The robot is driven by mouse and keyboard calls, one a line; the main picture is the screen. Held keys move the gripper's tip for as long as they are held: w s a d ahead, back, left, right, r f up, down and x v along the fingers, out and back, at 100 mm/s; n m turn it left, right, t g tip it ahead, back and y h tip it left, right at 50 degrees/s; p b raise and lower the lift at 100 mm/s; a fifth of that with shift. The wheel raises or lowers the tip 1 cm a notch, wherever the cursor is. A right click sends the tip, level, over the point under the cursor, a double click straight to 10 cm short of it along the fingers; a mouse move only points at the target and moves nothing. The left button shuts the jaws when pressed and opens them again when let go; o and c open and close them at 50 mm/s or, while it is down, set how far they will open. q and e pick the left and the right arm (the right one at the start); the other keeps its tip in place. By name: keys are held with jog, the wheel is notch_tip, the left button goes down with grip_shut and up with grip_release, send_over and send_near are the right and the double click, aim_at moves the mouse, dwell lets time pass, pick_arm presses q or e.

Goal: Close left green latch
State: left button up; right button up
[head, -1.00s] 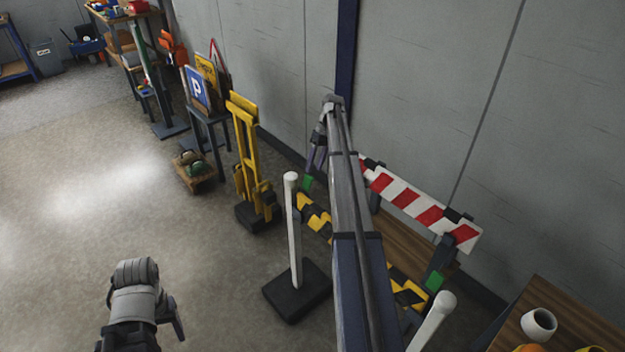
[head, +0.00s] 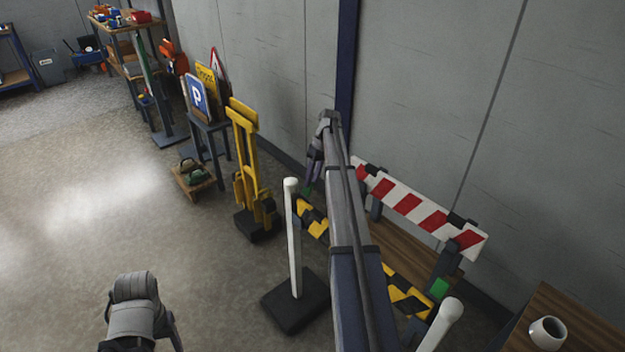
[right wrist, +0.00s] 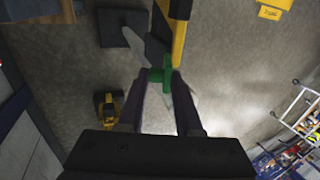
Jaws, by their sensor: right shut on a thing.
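The left green latch (right wrist: 166,75) shows in the right wrist view between the fingertips of my right gripper (right wrist: 169,88), which is shut on it. It sits by the end of a yellow-and-black striped bar (right wrist: 180,35). In the head view, my right gripper (head: 311,178) is at the left end of the barrier, and only a small part of the latch (head: 308,191) shows below it. A second green latch (head: 440,287) is at the barrier's right end. My left gripper (head: 150,335) is low at the left, away from the barrier; its fingers are mostly cut off.
A red-and-white striped board (head: 420,210) runs along the barrier by the wall. A white post (head: 293,240) on a black base stands in front. A yellow stand (head: 245,165) is to the left. A table with a white mug (head: 547,332) is at lower right.

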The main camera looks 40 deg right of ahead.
jog(key=shift+d, duration=0.25)
grip_shut()
jog(key=shift+a+r+h+p, duration=0.15)
jog(key=shift+a+h+p, duration=0.05)
jog(key=shift+h+p, duration=0.35)
